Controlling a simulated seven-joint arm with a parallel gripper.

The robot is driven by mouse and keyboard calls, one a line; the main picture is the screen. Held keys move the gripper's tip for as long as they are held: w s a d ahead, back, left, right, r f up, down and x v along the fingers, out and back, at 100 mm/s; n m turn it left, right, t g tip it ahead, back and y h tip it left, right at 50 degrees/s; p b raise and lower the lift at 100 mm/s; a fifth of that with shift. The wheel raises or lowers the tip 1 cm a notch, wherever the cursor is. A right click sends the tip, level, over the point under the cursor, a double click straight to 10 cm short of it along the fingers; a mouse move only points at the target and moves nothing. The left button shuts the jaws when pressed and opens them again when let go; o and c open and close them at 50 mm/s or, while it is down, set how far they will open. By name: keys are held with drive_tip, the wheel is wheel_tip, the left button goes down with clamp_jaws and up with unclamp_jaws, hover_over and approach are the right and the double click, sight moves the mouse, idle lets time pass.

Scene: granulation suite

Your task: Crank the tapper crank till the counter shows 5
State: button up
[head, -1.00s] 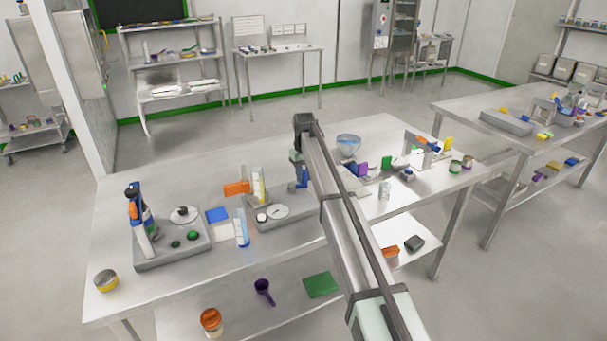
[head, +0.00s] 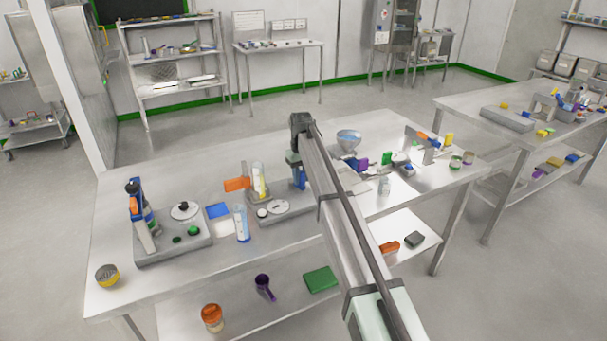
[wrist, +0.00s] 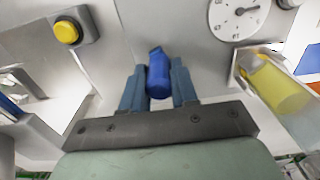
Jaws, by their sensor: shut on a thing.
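The tapper (head: 262,212) stands on the middle of the steel table. Its blue crank handle (wrist: 158,75) sits between the two blue-grey fingers of my gripper (wrist: 159,88), which is shut on it. In the head view the blue handle (head: 301,178) shows just below the end of my arm. The round white counter dial (wrist: 240,14) is at the top right of the wrist view, partly cut off. It has a dark pointer, but I cannot read its value surely. A clear cylinder with yellow contents (wrist: 275,88) stands right of my gripper.
A yellow button (wrist: 68,31) is at upper left in the wrist view.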

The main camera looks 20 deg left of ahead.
drive_tip(key=shift+a, duration=0.15)
drive_tip(key=shift+s+a, duration=0.75)
drive_tip(key=shift+s, duration=0.15)
drive_tip(key=shift+a, duration=0.1)
drive_tip(key=shift+s+a, duration=0.25)
drive_tip(key=shift+a, duration=0.8)
drive_tip(key=shift+a, duration=0.1)
